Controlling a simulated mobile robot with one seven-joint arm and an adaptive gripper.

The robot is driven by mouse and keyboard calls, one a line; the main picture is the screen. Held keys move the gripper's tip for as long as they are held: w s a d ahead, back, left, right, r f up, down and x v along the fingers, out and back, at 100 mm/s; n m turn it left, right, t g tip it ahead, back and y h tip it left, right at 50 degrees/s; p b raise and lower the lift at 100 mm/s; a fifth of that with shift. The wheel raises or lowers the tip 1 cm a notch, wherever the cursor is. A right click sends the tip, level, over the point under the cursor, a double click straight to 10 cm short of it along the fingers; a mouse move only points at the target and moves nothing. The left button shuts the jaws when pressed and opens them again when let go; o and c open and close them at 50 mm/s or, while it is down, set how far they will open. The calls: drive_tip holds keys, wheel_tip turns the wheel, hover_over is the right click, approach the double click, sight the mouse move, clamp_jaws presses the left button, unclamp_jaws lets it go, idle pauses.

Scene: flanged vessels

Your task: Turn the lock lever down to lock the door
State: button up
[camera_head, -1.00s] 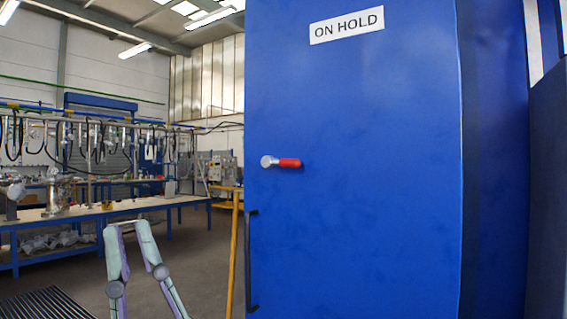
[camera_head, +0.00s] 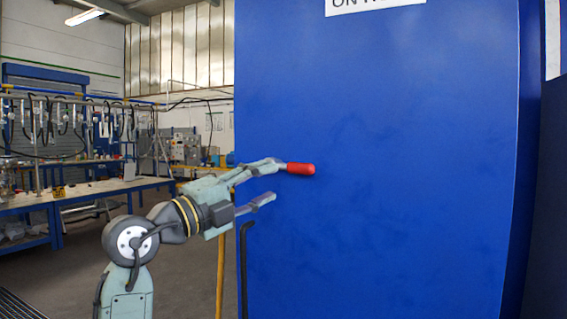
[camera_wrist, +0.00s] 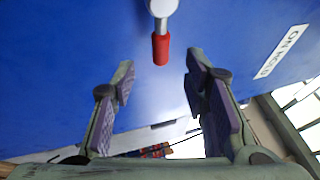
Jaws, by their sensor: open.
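The lock lever has a red grip (camera_head: 301,169) and lies about level on the blue door (camera_head: 390,190), its grip pointing right. Its metal hub is hidden behind my upper finger in the head view. My gripper (camera_head: 277,181) is open and empty at the lever, with one finger over the hub area and the other lower. In the wrist view the red grip (camera_wrist: 160,49) and its round metal hub (camera_wrist: 162,6) show ahead of the open fingers, between their lines. I cannot tell whether a finger touches the lever.
A dark vertical door handle (camera_head: 244,270) stands below my gripper at the door's left edge. A yellow post (camera_head: 220,275) is beside it. A white sign (camera_head: 375,5) is high on the door. A workbench (camera_head: 95,193) stands at the back left.

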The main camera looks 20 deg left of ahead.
sight(295, 169)
drive_tip(key=p+x, duration=0.3)
drive_tip(key=x, duration=0.6)
drive_tip(key=shift+w+d+r, duration=0.15)
drive_tip(key=shift+d, duration=0.05)
drive_tip(key=shift+w+d+p, duration=0.2)
drive_tip(key=shift+w+p, duration=0.1)
drive_tip(key=shift+w, duration=0.25)
drive_tip(key=shift+c, duration=0.5)
clamp_jaws()
